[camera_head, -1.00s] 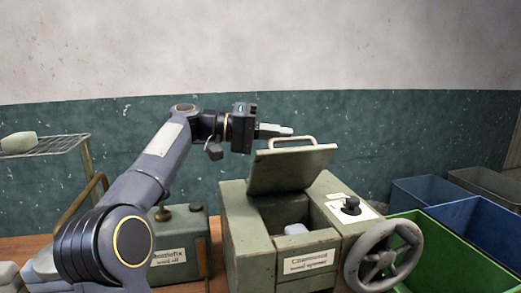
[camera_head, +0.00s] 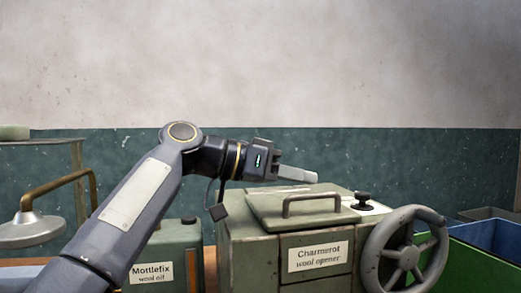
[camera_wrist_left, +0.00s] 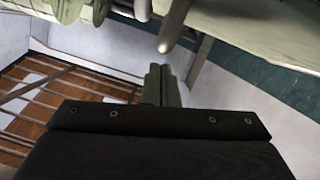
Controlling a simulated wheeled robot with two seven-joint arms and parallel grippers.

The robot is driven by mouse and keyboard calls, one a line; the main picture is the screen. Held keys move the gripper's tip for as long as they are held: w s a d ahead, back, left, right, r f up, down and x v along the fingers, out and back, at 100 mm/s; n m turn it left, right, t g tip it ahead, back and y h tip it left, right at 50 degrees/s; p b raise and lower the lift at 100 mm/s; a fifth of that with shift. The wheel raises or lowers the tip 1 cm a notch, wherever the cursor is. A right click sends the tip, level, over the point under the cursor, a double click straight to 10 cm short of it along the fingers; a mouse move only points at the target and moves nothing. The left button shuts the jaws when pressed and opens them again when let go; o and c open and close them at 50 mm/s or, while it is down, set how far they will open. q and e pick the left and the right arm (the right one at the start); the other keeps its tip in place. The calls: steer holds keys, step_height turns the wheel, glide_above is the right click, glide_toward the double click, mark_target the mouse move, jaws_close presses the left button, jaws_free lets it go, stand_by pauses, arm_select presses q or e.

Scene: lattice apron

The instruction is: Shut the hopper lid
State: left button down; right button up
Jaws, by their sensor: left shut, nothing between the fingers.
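The hopper lid (camera_head: 268,208) of the green Charmerot wool opener (camera_head: 255,262) lies flat over the top of the machine in the head view. Its handle (camera_head: 312,198) stands up near the front, and the hopper's inside is hidden. My left gripper (camera_head: 298,174) is shut and empty, just above the lid's far part; I cannot tell whether it touches the lid. In the left wrist view its closed fingers (camera_wrist_left: 163,85) point toward a pale green surface at the top. My right gripper is in neither view.
A handwheel (camera_head: 402,257) and a black knob (camera_head: 364,198) sit at the machine's right. Green and blue bins (camera_head: 490,237) stand beyond. A Mottlefix wool oil box (camera_head: 165,262) and a brass-armed lamp-like fixture (camera_head: 35,225) are at left.

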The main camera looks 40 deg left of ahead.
arm_select(q)
steer(key=shift+s+d+f+m+y+b, duration=0.1)
steer(key=shift+d+f+m+y+b, duration=0.1)
steer(key=shift+f+b, duration=0.15)
steer(key=shift+s+d+f+m+y+b, duration=0.1)
steer(key=shift+f+m+b, duration=0.15)
steer(key=shift+f, duration=0.1)
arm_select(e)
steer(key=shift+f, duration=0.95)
arm_select(q)
steer(key=shift+f, duration=0.1)
